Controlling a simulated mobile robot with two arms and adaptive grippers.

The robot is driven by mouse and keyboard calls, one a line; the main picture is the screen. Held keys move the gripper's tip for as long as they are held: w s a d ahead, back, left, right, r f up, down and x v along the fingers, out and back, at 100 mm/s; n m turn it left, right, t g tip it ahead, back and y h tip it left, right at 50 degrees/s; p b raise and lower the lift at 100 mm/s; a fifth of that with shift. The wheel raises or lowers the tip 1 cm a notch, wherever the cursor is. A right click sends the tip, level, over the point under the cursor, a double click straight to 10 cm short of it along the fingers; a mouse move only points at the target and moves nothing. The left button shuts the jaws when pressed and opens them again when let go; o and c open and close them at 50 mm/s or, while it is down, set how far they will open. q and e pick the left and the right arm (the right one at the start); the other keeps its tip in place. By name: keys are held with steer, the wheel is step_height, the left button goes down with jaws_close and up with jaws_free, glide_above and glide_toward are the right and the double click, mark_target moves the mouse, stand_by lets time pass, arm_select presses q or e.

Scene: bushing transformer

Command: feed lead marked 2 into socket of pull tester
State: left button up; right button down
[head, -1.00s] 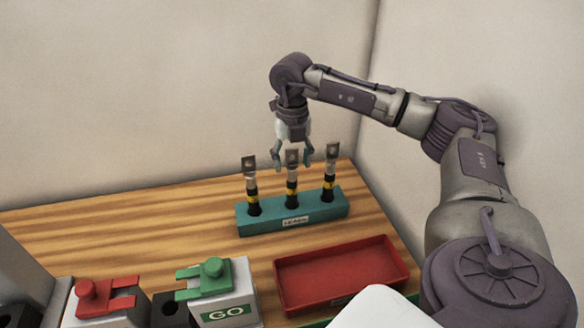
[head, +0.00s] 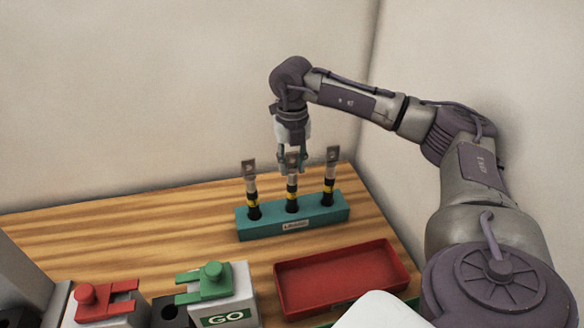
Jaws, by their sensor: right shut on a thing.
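Three leads stand upright in a teal rack (head: 255,231) labelled LEADS, each with a flat metal lug on top and black and yellow bands below. My right gripper (head: 292,168) comes down from above and is shut on the middle lead (head: 292,190), near its lug. The left lead (head: 252,190) and the right lead (head: 330,182) stand free on either side. I cannot read any number on the leads. My left gripper is out of view. I cannot make out the pull tester's socket for certain.
An empty red tray (head: 342,304) lies in front of the rack. A grey block with a green clamp (head: 211,279) marked GO and one with a red clamp (head: 100,299) stand at the front left. The wooden table (head: 120,228) is clear at the back left.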

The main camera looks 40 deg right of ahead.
step_height(320, 180, up, 7)
steer(key=shift+r+b, duration=0.1)
steer(key=shift+b, duration=0.75)
step_height(320, 180, up, 4)
steer(key=shift+r+p, duration=0.1)
steer(key=shift+p, duration=0.7)
step_height(320, 180, up, 6)
steer(key=p, duration=0.6)
steer(key=shift+f, duration=0.3)
